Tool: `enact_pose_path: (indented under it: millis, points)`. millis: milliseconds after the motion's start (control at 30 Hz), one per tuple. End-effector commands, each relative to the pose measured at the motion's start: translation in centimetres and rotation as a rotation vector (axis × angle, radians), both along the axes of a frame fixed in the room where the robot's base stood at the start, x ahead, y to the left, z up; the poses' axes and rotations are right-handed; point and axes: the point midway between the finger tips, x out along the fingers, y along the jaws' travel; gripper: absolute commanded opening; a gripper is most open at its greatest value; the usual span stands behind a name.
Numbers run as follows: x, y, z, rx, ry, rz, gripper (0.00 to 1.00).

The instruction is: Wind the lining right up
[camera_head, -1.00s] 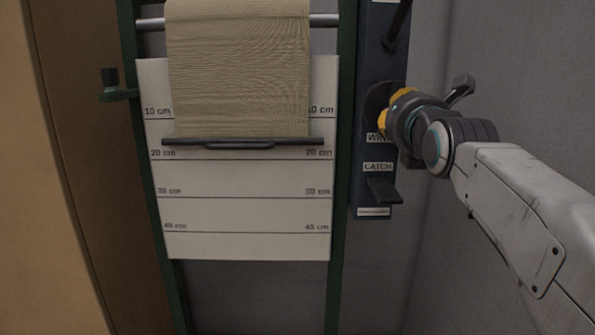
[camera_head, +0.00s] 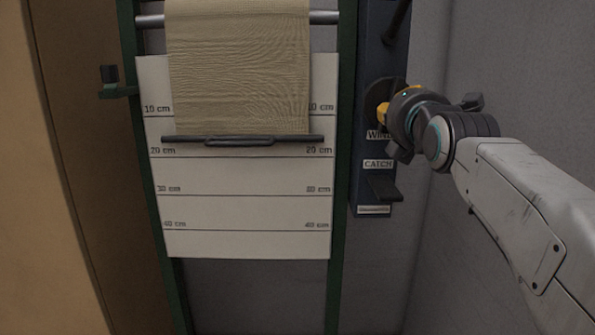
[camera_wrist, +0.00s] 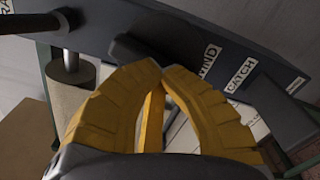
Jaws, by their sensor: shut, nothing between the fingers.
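The tan lining (camera_head: 238,70) hangs from a metal roller (camera_head: 325,18) in front of a white scale board. Its dark bottom bar (camera_head: 180,139) lies between the 10 cm and 20 cm lines, closer to 20 cm. My gripper (camera_head: 381,113) is at the dark round wind part (camera_head: 378,92) on the blue side panel. In the wrist view the yellow fingertips (camera_wrist: 162,68) meet with nothing between them, in front of the dark wind disc (camera_wrist: 150,42). I cannot tell whether they touch it. The catch lever (camera_head: 384,190) is below, by its label.
The blue panel (camera_head: 362,205) stands right of the green frame (camera_head: 340,215). A small dark peg (camera_head: 109,75) sticks out from the frame's left side. A brown panel (camera_head: 90,150) stands at the left; a grey wall (camera_head: 520,60) is behind my arm.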

Motion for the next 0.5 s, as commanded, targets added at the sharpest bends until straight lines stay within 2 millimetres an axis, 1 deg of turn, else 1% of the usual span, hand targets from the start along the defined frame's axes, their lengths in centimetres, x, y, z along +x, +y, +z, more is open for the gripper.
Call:
enact_pose_path:
  millis: [100,200,500]
  points:
    - [0.02,0.00,-0.06,0.094,0.000,0.000,0.00]
    - [0.01,0.00,-0.06,0.145,0.001,0.000,0.00]
    - [0.01,0.00,-0.04,0.164,0.001,0.000,0.00]
